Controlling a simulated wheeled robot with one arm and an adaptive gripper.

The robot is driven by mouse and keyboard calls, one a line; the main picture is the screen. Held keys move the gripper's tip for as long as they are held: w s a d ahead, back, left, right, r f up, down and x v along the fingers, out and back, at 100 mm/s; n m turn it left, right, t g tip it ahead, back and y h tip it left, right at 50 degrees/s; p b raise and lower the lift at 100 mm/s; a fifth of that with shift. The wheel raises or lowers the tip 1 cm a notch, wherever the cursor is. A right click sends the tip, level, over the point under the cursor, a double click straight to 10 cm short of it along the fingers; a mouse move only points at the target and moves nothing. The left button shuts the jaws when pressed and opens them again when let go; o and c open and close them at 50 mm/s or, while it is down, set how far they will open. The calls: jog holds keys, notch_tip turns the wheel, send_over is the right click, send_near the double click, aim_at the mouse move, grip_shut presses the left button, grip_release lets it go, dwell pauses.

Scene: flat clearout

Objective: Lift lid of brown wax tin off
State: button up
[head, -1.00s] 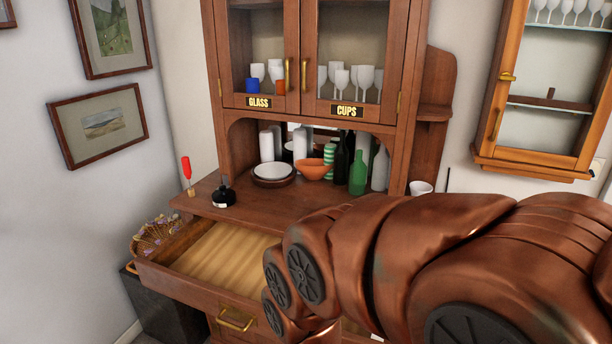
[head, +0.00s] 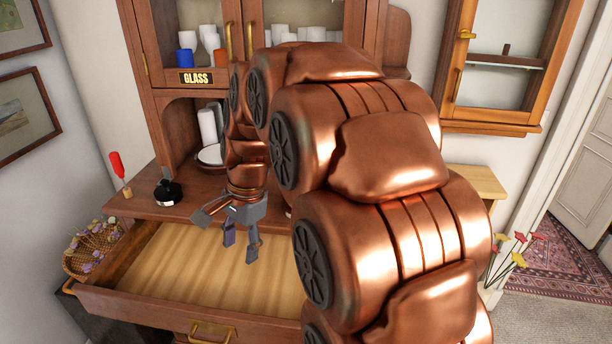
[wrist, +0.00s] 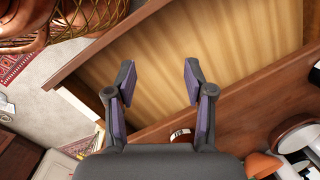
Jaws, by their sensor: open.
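My gripper (head: 240,243) is open and empty, pointing down over the open drawer of the wooden dresser. In the wrist view my gripper (wrist: 160,68) shows its two dark fingers with purple pads spread apart over the drawer's bare floor. A small round brown and white thing (wrist: 181,135) sits on the dresser top by its front edge, partly cut off by the gripper body. It may be the brown wax tin, but I cannot tell. In the head view my arm hides much of the dresser top.
The pulled-out drawer (head: 190,318) is empty. A black inkpot-like bottle (head: 168,192) and a red-handled tool (head: 119,168) stand on the dresser's left end. A wicker basket (head: 92,250) is left of the drawer. A plate (head: 210,155) stands further back.

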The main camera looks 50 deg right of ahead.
jog(key=w+d+m+t, duration=0.1)
jog(key=w+d+m, duration=0.1)
jog(key=d+m, duration=0.3)
jog(key=w+d+m+t, duration=0.1)
jog(key=w+d+m, duration=0.2)
jog(key=d, duration=1)
jog(key=w+d+m+t+h, duration=0.1)
jog(key=w+d+m, duration=0.1)
jog(key=d+m, duration=0.7)
jog(key=shift+w+d+f, duration=0.1)
jog(key=shift+w+d, duration=0.1)
jog(key=shift+p+x, duration=0.75)
jog(key=shift+x, duration=3.1)
jog(key=shift+w, duration=0.15)
grip_shut()
